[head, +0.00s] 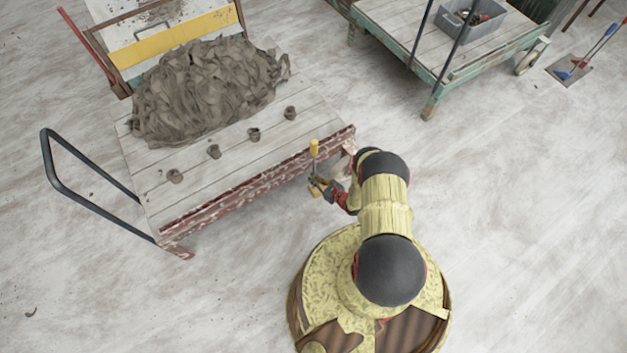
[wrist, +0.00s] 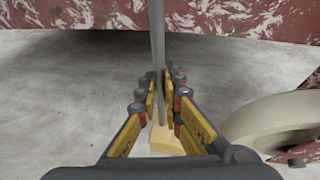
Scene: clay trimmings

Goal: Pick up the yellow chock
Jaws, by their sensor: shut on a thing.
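The yellow chock is a pale yellow block (wrist: 166,142) on a thin grey upright rod with a yellow grip (head: 314,147) at its top. My gripper (head: 322,184) is beside the front right corner of the red-edged cart. In the wrist view my gripper (wrist: 163,98) is shut around the rod, with the block beyond and below the fingers. In the head view the block is small and partly hidden by the fingers. I cannot tell whether the block touches the floor.
The cart (head: 235,182) has peeling red paint, a clay heap (head: 205,88) and several small clay pieces on top. Its pale wheel (wrist: 268,122) stands close right of my fingers. A second cart (head: 395,25) with a grey bin is behind.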

